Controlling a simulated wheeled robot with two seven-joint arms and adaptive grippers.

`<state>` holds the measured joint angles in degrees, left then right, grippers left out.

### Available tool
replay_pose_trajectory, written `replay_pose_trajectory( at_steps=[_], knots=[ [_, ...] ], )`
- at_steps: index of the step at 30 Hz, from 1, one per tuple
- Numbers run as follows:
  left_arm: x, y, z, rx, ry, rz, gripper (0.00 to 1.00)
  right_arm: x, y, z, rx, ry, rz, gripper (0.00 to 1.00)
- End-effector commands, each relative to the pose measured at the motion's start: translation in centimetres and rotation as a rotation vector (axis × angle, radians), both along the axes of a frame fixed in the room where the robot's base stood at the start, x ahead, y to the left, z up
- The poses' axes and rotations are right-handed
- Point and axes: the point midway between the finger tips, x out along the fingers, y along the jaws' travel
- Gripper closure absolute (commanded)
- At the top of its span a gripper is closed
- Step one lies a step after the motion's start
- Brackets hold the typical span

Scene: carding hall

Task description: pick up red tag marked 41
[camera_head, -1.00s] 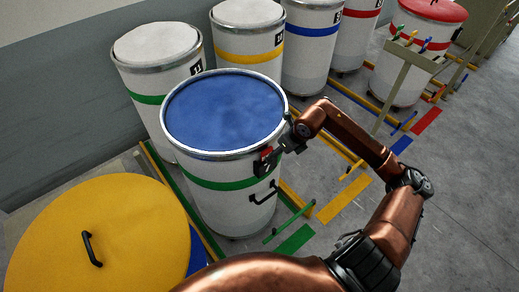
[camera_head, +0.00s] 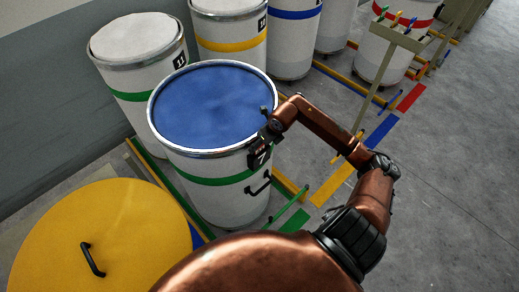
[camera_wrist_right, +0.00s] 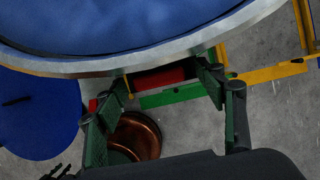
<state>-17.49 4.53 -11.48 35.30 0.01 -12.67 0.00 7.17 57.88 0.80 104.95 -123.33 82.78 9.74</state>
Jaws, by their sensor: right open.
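A red tag (camera_wrist_right: 160,78) shows in the right wrist view just below the metal rim of the front drum. Its number is not readable. In the head view only a small dark red bit of it (camera_head: 259,149) shows above the black plate marked 7, mostly hidden by my gripper. The drum (camera_head: 208,202) is white with a green band and is filled with blue material. My right gripper (camera_head: 268,133) is at the drum's right rim. In the wrist view its green fingers (camera_wrist_right: 164,82) are open, one to each side of the tag. My left gripper is not in view.
A yellow round lid (camera_head: 130,225) with a black handle lies front left. More banded drums (camera_head: 140,75) stand behind. A stand (camera_head: 385,50) with coloured pegs is at the back right. Coloured floor rails and strips (camera_head: 332,187) run right of the drum; open grey floor lies beyond.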

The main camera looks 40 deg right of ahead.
Motion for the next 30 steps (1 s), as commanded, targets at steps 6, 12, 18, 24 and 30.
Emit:
replay_pose_trajectory(
  at_steps=[6,12,18,24,30],
  knots=[
    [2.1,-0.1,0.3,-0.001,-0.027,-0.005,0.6,0.3,0.1,-0.6,-0.001,0.0,0.003,0.36],
    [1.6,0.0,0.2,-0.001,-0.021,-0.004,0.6,0.3,0.1,-0.6,-0.001,0.0,0.003,0.43],
    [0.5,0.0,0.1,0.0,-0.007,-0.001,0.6,0.3,0.1,-0.6,-0.001,0.0,0.003,0.57],
    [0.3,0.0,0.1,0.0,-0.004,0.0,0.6,0.3,0.1,-0.6,-0.001,0.0,0.003,0.71],
    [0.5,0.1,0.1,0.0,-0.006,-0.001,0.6,0.3,0.1,-0.6,-0.001,0.0,0.003,0.81]
  ],
)
